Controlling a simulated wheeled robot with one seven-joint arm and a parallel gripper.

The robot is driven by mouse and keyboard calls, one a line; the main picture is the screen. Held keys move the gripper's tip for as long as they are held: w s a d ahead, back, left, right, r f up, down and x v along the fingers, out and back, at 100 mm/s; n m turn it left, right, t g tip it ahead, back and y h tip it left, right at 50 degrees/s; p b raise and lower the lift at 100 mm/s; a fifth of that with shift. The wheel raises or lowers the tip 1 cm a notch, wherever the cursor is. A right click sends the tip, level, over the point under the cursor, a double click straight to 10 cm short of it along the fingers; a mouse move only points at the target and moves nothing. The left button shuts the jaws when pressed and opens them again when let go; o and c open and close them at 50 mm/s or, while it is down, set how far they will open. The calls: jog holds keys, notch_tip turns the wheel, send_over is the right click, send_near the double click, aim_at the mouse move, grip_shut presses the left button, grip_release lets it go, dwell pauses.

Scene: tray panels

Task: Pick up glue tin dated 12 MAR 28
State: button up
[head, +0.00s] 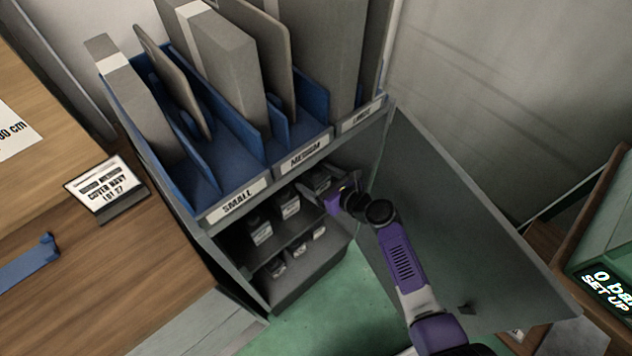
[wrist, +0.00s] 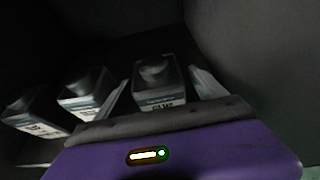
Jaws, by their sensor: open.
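Several small grey tins with white labels stand on two shelves inside the open cabinet (head: 262,290). On the upper shelf are a left tin (head: 261,232), a middle tin (head: 290,206) and a right tin (head: 321,180). My gripper (head: 327,184) is open and reaches into the upper shelf at the right tin. In the wrist view, the right tin (wrist: 157,82) stands upright between my open fingers (wrist: 160,74), which look apart from it. The middle tin (wrist: 86,93) and left tin (wrist: 32,110) stand to the left. The label dates are too small or blurred to read surely.
The cabinet door (head: 450,220) stands open on the right, beside my arm. Blue bins (head: 215,150) with grey panels sit on top. A wooden counter (head: 90,260) with a sign (head: 106,188) lies left. The cabinet's dark inner wall (wrist: 250,50) is close right of my gripper.

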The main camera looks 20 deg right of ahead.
jog(key=shift+w, duration=0.15)
grip_shut()
dwell(0.4)
